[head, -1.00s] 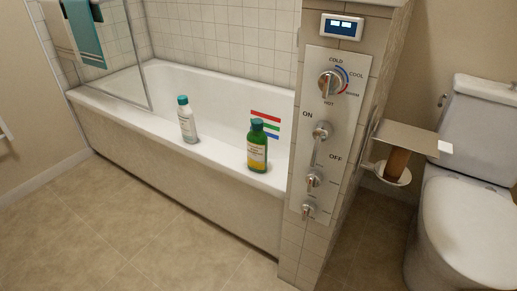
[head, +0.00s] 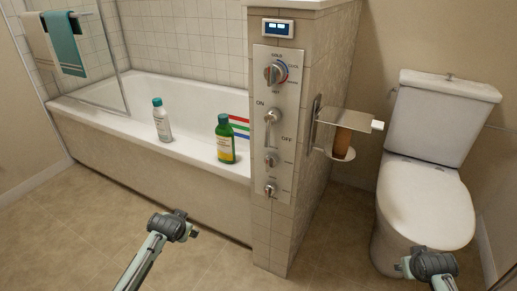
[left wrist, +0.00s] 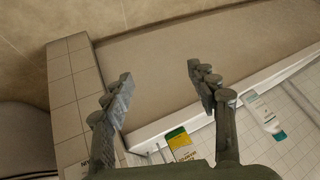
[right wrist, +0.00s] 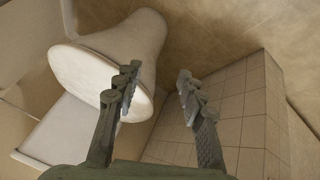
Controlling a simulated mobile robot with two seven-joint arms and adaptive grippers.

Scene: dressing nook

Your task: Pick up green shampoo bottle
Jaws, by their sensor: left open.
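The green shampoo bottle (head: 225,140), with a dark cap and yellow label, stands upright on the front rim of the bathtub. It also shows at the bottom of the left wrist view (left wrist: 181,143). My left gripper (head: 190,230) is low in front of the tub, apart from the bottle; its fingers (left wrist: 160,88) are spread and empty. My right gripper (head: 430,265) is at the lower right, in front of the toilet. In the right wrist view its fingers (right wrist: 158,88) are apart with nothing between them.
A white bottle with a teal cap (head: 162,122) stands left of the green one on the bathtub rim (head: 110,119). The tiled control wall (head: 305,170) rises right of the bottle. A paper holder (head: 345,120) juts out near the toilet (head: 425,195). Floor in front is clear.

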